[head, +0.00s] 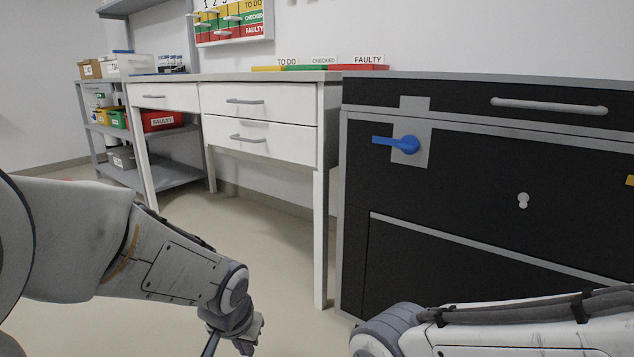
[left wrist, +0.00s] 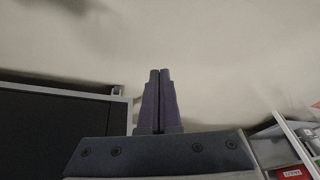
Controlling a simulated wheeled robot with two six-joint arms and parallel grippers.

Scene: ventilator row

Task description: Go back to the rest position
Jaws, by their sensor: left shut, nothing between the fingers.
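My left gripper (head: 238,343) hangs low at the bottom of the head view, in front of the white desk and above open floor. In the left wrist view its two dark fingers (left wrist: 159,73) are pressed together, with nothing held. My left arm comes in from the left and bends downward. Part of my right arm shows at the bottom right, in front of the black cabinet. My right gripper is out of the picture.
A black cabinet (head: 460,190) with a blue lever (head: 398,143) stands close at the right. A white desk (head: 258,100) with drawers is at the middle, and a grey shelf (head: 165,177) with bins is behind left. Bare floor (head: 265,245) lies between.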

